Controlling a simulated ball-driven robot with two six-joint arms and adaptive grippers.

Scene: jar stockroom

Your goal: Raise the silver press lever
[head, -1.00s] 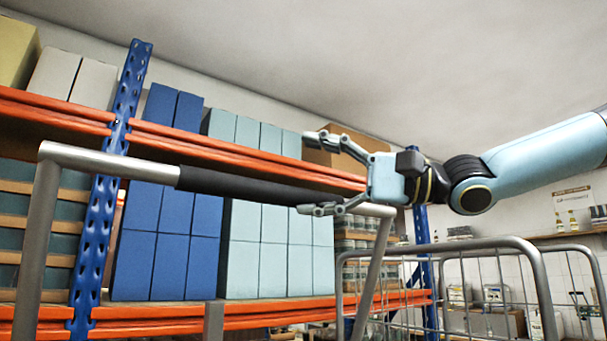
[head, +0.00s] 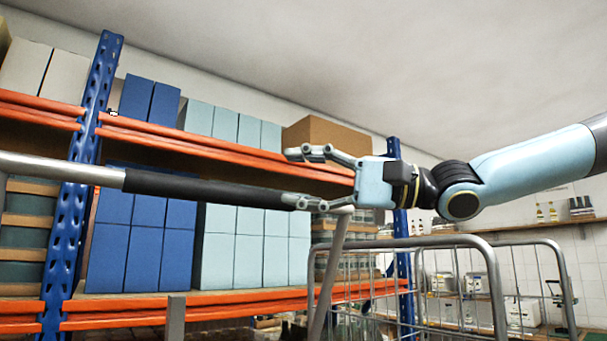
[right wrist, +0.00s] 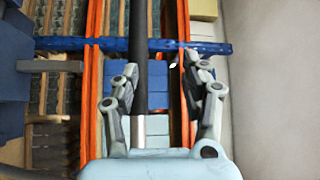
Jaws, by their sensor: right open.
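The silver press lever appears to be the silver bar with a black sleeve (head: 190,188), running across from the left edge to a silver leg (head: 328,265) that slopes down at its right end. The sleeve also shows in the right wrist view (right wrist: 150,52). My right gripper (head: 305,178) is open at the bar's right part. In the right wrist view the bar passes between the fingers of my gripper (right wrist: 162,72), nearer the left finger. In the head view it lies by the lower finger; I cannot tell if they touch. My left gripper is out of view.
A shelf rack with orange beams (head: 240,150) and blue posts (head: 92,120) holds blue and pale boxes behind the bar. A wire cage (head: 470,240) stands below my right arm. The space above the arm is clear up to the ceiling.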

